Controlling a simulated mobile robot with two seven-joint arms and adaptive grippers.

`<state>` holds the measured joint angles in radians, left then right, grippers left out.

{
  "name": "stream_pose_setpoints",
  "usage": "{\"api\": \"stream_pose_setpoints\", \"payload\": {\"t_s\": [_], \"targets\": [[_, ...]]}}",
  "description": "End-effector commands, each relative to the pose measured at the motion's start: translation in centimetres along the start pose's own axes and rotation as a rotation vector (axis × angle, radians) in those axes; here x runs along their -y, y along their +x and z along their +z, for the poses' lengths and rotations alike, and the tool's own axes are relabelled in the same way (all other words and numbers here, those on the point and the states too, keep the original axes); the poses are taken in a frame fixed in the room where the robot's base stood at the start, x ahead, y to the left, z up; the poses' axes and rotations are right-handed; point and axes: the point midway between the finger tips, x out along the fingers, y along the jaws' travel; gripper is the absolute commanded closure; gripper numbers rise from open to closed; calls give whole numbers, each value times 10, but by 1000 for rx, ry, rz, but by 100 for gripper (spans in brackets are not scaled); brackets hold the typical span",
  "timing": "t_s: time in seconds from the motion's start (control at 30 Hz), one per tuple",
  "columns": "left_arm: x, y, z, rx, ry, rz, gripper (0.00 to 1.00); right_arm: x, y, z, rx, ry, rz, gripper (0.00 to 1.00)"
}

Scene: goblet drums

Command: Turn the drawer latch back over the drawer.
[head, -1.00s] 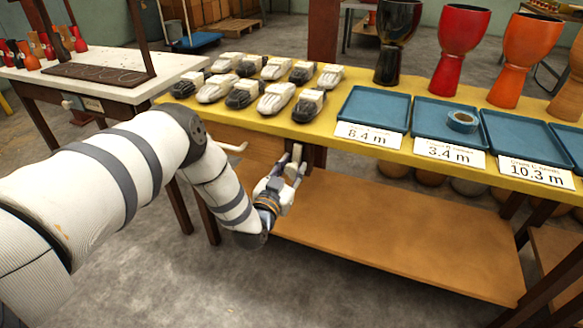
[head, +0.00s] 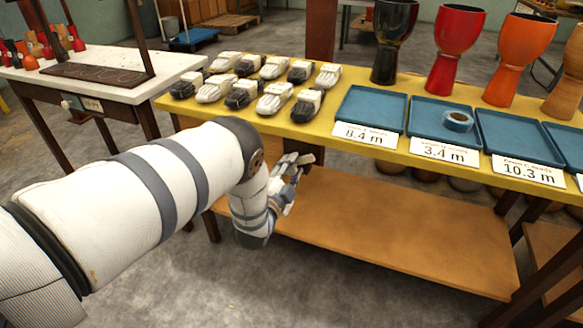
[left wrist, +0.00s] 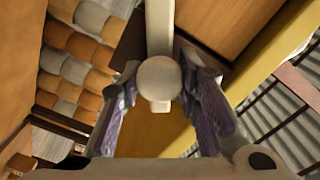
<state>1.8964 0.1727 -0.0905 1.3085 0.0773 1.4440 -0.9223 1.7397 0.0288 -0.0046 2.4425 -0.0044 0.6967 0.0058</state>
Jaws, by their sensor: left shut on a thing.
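The drawer latch (head: 304,158) is a pale bar under the yellow table's front edge. It lies nearly level in the head view. In the left wrist view its round pale knob (left wrist: 160,78) sits between my fingers, with the bar running up behind it. My left gripper (head: 289,172) is shut on the latch; it also shows in the left wrist view (left wrist: 158,98). The wooden drawer front (head: 275,145) is beside the latch, mostly hidden by my left arm. A wooden panel, seemingly the drawer front, shows in the left wrist view (left wrist: 232,28). My right gripper is out of view.
The yellow table (head: 322,127) bears several black and white shoe-like items, blue trays (head: 372,108) with number cards, a tape roll (head: 458,121) and goblet drums (head: 455,50). A wooden lower shelf (head: 390,225) lies below. A white table (head: 120,90) stands left.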

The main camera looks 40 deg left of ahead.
Motion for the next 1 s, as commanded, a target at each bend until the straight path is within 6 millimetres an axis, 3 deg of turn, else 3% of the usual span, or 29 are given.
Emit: {"api": "stream_pose_setpoints", "payload": {"t_s": [0.5,1.0], "targets": [[-3,-1,1,1,410,2,98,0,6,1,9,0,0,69],[-2,-1,2,4,557,2,98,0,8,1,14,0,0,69]]}}
